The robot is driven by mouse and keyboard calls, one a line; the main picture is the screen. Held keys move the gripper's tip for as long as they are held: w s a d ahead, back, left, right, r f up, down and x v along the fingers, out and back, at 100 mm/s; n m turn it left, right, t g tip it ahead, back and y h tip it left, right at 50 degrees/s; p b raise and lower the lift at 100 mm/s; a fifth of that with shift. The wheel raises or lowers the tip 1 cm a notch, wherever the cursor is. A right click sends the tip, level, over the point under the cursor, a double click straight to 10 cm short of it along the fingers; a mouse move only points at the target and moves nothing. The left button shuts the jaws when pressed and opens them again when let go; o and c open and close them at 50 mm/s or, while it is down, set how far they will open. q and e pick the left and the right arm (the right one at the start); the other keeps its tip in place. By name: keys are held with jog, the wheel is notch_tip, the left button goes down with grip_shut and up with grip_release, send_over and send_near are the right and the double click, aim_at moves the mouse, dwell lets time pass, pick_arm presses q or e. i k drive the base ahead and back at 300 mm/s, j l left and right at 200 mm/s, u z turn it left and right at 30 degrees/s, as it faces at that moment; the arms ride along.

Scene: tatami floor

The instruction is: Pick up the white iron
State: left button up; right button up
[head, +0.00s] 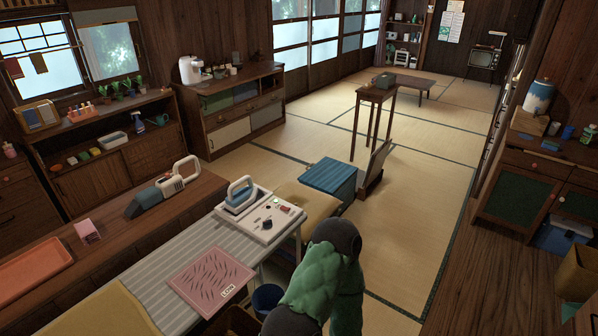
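The white iron (240,193) has a pale looped handle and a bluish lower part. It rests on the back left of a white panel (262,232) with small knobs and coloured pieces, at the far end of the striped ironing board (150,271). Nothing is touching its handle. Neither of my grippers shows in the head view, so whether they are open or shut is hidden.
A blue-grey appliance with a white handle (163,190) lies on the wooden counter left of the board. A pink patterned mat (211,280) lies nearer on the board. A blue-topped box (328,178) stands beyond. Open tatami (410,190) lies to the right.

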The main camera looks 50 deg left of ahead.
aim_at(243, 190)
jog(key=i+u, duration=0.15)
jog(key=i, duration=0.4)
jog(key=i+l+u, duration=0.15)
jog(key=i, duration=0.4)
jog(key=i+l+u, duration=0.1)
jog(key=i, duration=0.45)
jog(key=l, duration=0.1)
